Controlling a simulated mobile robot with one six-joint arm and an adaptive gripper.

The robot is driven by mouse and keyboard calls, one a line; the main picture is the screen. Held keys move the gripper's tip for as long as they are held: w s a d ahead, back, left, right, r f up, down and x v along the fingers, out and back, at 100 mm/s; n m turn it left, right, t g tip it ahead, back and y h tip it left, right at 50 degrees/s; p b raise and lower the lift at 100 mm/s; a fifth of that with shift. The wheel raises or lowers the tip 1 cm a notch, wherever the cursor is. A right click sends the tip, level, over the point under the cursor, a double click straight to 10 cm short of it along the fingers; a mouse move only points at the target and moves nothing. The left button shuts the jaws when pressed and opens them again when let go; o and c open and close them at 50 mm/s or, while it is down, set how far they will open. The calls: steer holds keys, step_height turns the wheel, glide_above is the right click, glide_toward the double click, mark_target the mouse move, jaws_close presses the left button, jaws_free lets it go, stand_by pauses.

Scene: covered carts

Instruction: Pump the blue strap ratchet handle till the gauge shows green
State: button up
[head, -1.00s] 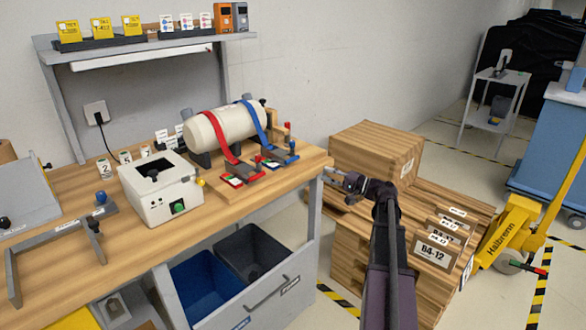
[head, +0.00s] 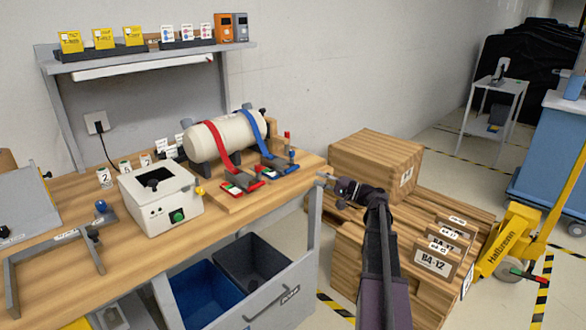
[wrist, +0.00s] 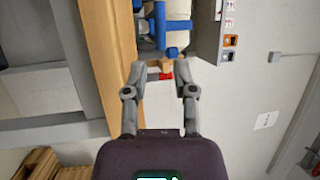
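A cream cylinder (head: 203,140) lies on a wooden base at the bench's right end, with a red strap (head: 217,146) and a blue strap (head: 252,130) over it. The blue strap's ratchet (head: 281,163) sits at the front right of the base, with a blue-knobbed handle beside it; blue parts (wrist: 176,27) also show at the top of the wrist view. The gauge reading is too small to tell. My gripper (head: 325,178) is right of the bench's edge, apart from the ratchet. In the wrist view my gripper (wrist: 166,68) has its fingers apart, with nothing between them.
A white box with a green button (head: 160,200) stands left of the straps. A shelf (head: 150,57) with cards runs behind. Stacked wooden crates (head: 376,163) and a yellow pallet jack (head: 505,240) stand right of the bench. Bins (head: 255,262) sit below.

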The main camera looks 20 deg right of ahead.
mark_target(292, 168)
steer(key=p+x, duration=0.1)
steer(key=x, duration=0.9)
steer(key=shift+w+a+p, duration=0.1)
steer(key=shift+p, duration=0.25)
jaws_close()
